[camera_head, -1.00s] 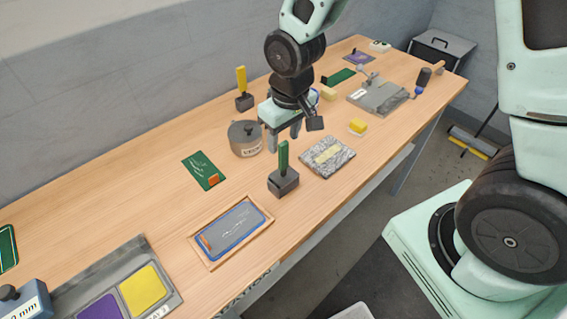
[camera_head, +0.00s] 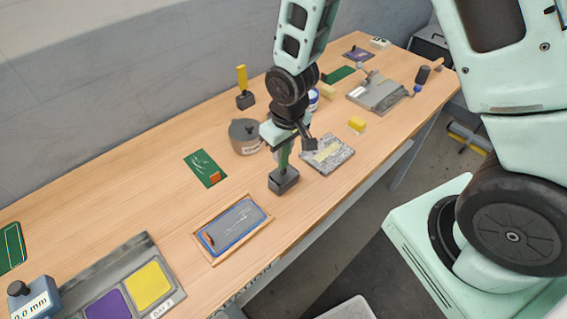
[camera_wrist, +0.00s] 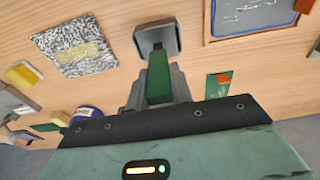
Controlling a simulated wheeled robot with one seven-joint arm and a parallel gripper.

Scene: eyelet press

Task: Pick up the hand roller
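A tool with an upright green handle and a dark grey block-like head (camera_head: 284,181) stands on the bench; its handle (camera_wrist: 159,78) also shows in the wrist view. My gripper (camera_head: 282,158) is down over this tool, its fingers on either side of the green handle, apparently still apart. Whether they touch the handle is hard to see. A dark cylinder (camera_head: 424,74) with a blue end lies at the far right of the bench; it looks most like a hand roller, but its shape is too small to be sure. My gripper is well away from it.
A grey lidded pot (camera_head: 243,138), a green card (camera_head: 206,168) and a framed blue-grey panel (camera_head: 233,227) lie near the green-handled tool. A speckled slab (camera_head: 327,154) is to its right. A yellow-handled tool (camera_head: 243,92) stands farther back. The bench's left middle is clear.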

